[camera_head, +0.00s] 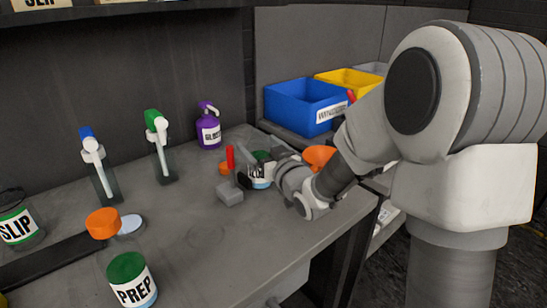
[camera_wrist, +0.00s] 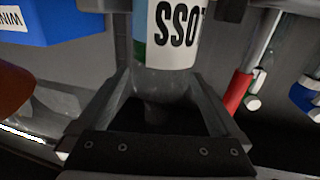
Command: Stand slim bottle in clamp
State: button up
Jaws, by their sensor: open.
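A bottle or jar (camera_head: 261,172) with a green top and a white label stands on the workbench, partly hidden by my gripper (camera_head: 247,166). In the wrist view a labelled container (camera_wrist: 172,35), lettering ending in "OSS", shows beyond and between the fingers of my open gripper (camera_wrist: 160,95). Contact cannot be told. A grey block with a red upright handle (camera_head: 229,188), possibly the clamp, stands just left of my gripper. Two slim clear bottles, one blue-topped (camera_head: 101,170) and one green-topped (camera_head: 161,160), stand further left. I cannot tell which is the slim bottle.
A purple pump bottle (camera_head: 209,134) stands at the back. A blue bin (camera_head: 300,105) and a yellow bin (camera_head: 349,81) are at the back right. An orange bowl-like thing (camera_head: 318,155) is beside my arm. A PREP jar (camera_head: 132,283) and orange lid (camera_head: 103,223) are in front.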

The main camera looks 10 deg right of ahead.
jog(key=v, duration=0.8)
jog(key=shift+s+d+p, duration=0.1)
jog(key=shift+s+p, duration=0.05)
jog(key=shift+p, duration=0.15)
jog(key=s+d+r+m+g+h, duration=0.1)
jog(key=s+d+m+g+h, duration=0.2)
jog(key=s+d+g+h, duration=0.45)
jog(key=s+m+g, duration=0.1)
jog(key=s+g, duration=0.2)
jog(key=s, duration=1.5)
jog(key=shift+s+a+f+m, duration=0.2)
jog(key=shift+s+f+m, duration=0.1)
jog(key=shift+g+y, duration=0.25)
notch_tip(320, 180, up, 17)
jog(key=p, duration=1.6)
jog(key=shift+p, duration=0.3)
